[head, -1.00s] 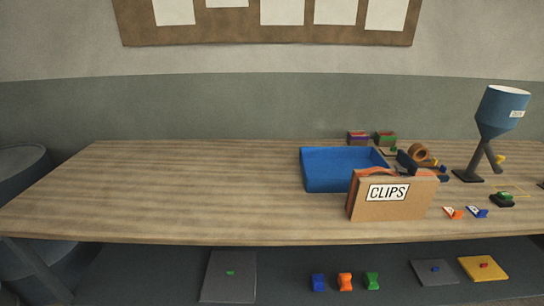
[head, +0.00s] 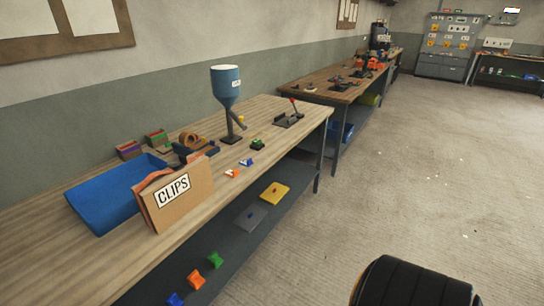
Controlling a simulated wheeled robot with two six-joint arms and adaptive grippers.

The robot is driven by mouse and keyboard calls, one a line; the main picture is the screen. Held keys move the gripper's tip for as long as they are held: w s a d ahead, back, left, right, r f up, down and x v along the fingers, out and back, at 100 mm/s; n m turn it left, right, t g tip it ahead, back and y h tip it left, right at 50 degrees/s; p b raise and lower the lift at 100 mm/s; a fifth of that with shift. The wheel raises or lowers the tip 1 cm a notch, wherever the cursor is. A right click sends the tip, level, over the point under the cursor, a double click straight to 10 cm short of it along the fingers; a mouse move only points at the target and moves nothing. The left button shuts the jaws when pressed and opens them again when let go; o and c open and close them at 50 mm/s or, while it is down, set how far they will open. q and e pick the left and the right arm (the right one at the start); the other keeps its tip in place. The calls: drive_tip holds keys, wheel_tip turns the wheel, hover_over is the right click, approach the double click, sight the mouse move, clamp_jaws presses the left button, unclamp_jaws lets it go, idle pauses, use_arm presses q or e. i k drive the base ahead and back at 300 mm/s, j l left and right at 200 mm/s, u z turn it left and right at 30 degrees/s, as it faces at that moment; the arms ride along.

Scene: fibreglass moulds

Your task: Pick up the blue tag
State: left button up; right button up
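A small blue-and-white piece (head: 246,162), which looks like the blue tag, lies on the wooden bench top (head: 290,148) near its front edge. A similar orange-and-white piece (head: 232,173) lies just left of it. Behind and to the right is a small black holder with a green top (head: 257,144). Neither of my grippers shows in the head view.
A cardboard CLIPS box (head: 178,195) stands left of the tags, before a blue tray (head: 110,195). A blue funnel on a stand (head: 227,90) rises behind. The lower shelf holds a yellow plate (head: 274,194).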

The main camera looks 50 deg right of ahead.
sight(247, 163)
drive_tip(key=z, duration=1.3)
